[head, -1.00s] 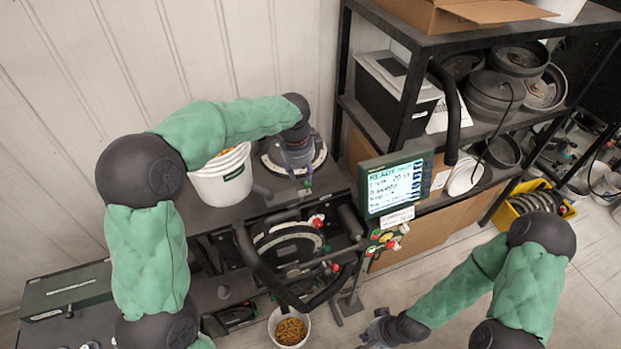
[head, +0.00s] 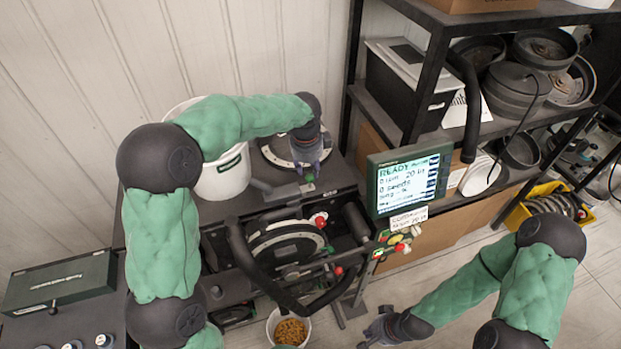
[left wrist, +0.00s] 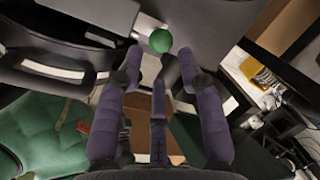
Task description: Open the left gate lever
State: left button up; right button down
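A small green ball knob (head: 309,178), seemingly the gate lever's end, sits at the front of the round-topped unit on the seed meter. It also shows in the left wrist view (left wrist: 160,40), just beyond my fingertips. My left gripper (head: 311,167) is over the knob, pointing down. In the left wrist view my left gripper (left wrist: 161,65) has its purple fingers apart, with nothing between them. The lever's arm is mostly hidden. My right gripper (head: 372,330) hangs at the lower middle, empty, with its fingers apart, away from the machine.
A red knob (head: 320,219) is on the meter below the green one. A lit display (head: 408,180) reading READY stands to the right. A white bucket (head: 222,178) is behind my left arm. A bowl of seeds (head: 290,330) is below the meter. A shelf (head: 430,120) stands right.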

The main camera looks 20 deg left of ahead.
aim_at(310, 176)
pick_arm(q)
jog(key=f, duration=0.2)
jog(key=w+f, duration=0.1)
jog(key=f, duration=0.4)
jog(key=shift+w, duration=0.3)
